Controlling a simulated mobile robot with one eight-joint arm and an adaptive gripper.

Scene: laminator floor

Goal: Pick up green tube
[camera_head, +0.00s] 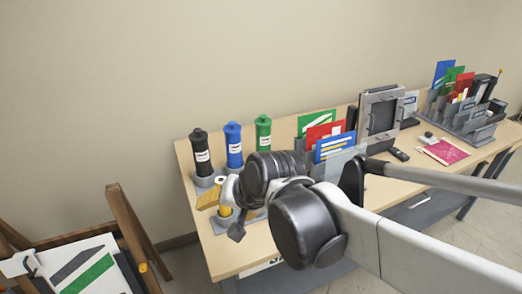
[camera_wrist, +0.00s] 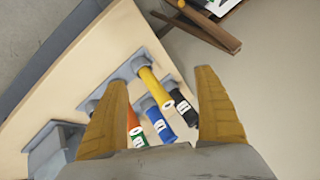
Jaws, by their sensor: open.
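The green tube (camera_head: 263,132) stands upright in the row at the left end of the table (camera_head: 245,261) in the head view, right of a blue tube (camera_head: 234,146) and a black tube (camera_head: 202,153). In the wrist view, part of the green tube (camera_wrist: 137,138) shows near the left finger, beside an orange tube (camera_wrist: 133,118). My gripper (camera_wrist: 162,78) is open and empty, its two yellowish fingers spread above the tubes. My arm hides the lower part of the green tube in the head view.
Folders in a grey rack (camera_head: 329,165) and a framed grey device (camera_head: 380,117) stand right of the tubes. A second file rack (camera_head: 470,118) is at the far right. A wooden-framed stand (camera_head: 135,238) is on the floor at left. A wall is behind the table.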

